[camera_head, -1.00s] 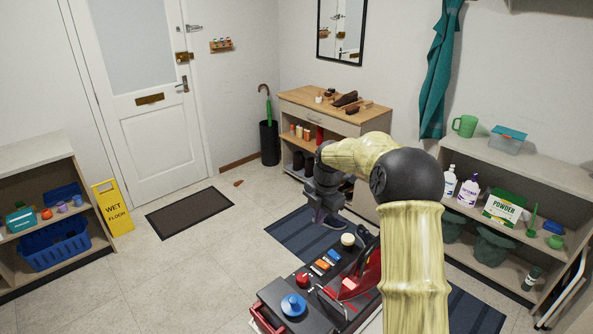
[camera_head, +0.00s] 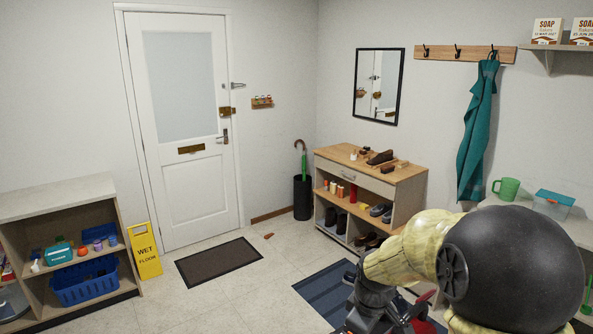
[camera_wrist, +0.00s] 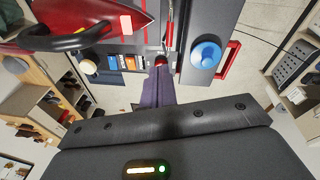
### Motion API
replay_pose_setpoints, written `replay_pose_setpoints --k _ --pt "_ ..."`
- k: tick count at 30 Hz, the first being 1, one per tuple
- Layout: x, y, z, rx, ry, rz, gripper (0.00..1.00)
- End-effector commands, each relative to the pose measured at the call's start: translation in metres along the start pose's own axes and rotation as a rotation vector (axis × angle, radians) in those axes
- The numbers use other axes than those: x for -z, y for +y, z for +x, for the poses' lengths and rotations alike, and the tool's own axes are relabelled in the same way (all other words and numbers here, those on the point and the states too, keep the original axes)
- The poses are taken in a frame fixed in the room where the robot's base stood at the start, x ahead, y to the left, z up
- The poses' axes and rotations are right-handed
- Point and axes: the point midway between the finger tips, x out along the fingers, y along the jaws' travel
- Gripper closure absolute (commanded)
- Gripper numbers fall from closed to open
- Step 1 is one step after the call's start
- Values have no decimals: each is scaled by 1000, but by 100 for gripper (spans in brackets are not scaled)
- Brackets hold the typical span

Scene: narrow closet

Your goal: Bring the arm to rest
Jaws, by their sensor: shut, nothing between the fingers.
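My arm, pale yellow with a black joint, fills the lower right of the head view. My gripper's dark wrist part shows at the bottom edge there, and its fingertips are cut off or hidden. In the wrist view my gripper (camera_wrist: 161,76) has its purple-grey fingers shut together with nothing between them. They point toward a dark deck carrying a blue round knob (camera_wrist: 206,54), a red iron-like thing (camera_wrist: 95,20) and small orange and blue blocks (camera_wrist: 122,63). I cannot tell whether the fingertips touch the deck.
A wooden shoe cabinet (camera_head: 345,178) stands beyond my arm. A low shelf with a blue basket (camera_head: 85,283) and a yellow wet-floor sign (camera_head: 145,251) are at left. A dark doormat (camera_head: 218,262) lies before the white door (camera_head: 190,130).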

Motion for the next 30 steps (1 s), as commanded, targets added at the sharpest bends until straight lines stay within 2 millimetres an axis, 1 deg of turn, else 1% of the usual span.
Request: replay_pose_setpoints --k 1,9,12,15,19,30 --pt "-9 -10 -2 -5 1 73 100" --pt "-56 -56 -9 -24 23 521 100" --pt "-72 -73 -10 -28 35 679 100" --pt "-84 -86 -10 -29 45 799 100" --pt "-89 -93 -10 -28 50 868 100" --pt "-89 -93 -10 -28 50 872 100"
